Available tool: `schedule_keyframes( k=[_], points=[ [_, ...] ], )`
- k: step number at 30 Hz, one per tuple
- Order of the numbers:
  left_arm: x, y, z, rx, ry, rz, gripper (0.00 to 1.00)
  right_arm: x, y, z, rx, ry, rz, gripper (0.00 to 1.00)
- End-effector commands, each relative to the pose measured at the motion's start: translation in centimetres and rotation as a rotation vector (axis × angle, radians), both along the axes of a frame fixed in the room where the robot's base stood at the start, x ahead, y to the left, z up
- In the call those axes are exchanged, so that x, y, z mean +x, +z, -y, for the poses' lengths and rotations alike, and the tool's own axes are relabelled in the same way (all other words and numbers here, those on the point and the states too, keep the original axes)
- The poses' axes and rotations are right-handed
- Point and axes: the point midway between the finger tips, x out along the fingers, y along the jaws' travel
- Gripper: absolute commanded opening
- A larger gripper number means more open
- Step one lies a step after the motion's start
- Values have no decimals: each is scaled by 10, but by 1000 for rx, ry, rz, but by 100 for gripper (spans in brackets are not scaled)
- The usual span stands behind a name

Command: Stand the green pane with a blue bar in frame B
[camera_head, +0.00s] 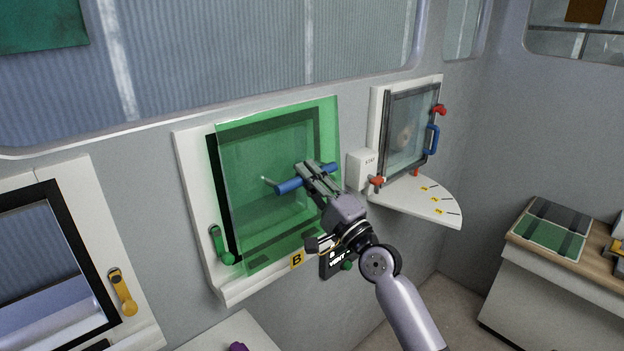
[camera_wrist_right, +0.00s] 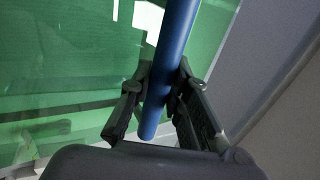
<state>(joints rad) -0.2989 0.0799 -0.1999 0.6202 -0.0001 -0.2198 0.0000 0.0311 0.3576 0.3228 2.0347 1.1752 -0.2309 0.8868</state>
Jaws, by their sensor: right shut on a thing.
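The green pane (camera_head: 265,165) is see-through and stands nearly upright in front of frame B (camera_head: 196,205), tilted a little against it. I cannot tell whether its lower edge touches the frame's sill. The blue bar (camera_head: 289,187) runs across the pane's face. My right gripper (camera_head: 308,175) is shut on the blue bar. In the right wrist view the bar (camera_wrist_right: 172,60) passes between the two fingers, with the green pane (camera_wrist_right: 60,70) behind it. A green lever (camera_head: 220,245) sits at the frame's lower left. The yellow B label (camera_head: 297,259) is on the frame's lower edge. My left gripper is not in view.
Another frame with a yellow lever (camera_head: 122,292) is at the left. A framed clear pane with a blue handle (camera_head: 432,139) stands right, above a white shelf (camera_head: 425,200). A bench (camera_head: 540,275) holds a green pane at far right.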

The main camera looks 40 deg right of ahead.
Motion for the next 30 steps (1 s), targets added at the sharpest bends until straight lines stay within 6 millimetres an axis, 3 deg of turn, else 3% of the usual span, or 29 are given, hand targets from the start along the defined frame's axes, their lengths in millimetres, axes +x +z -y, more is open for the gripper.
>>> schedule_keyframes(
  k=[30],
  points=[
    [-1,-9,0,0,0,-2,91,42,0,-3,0,-2,11,0]
  ],
)
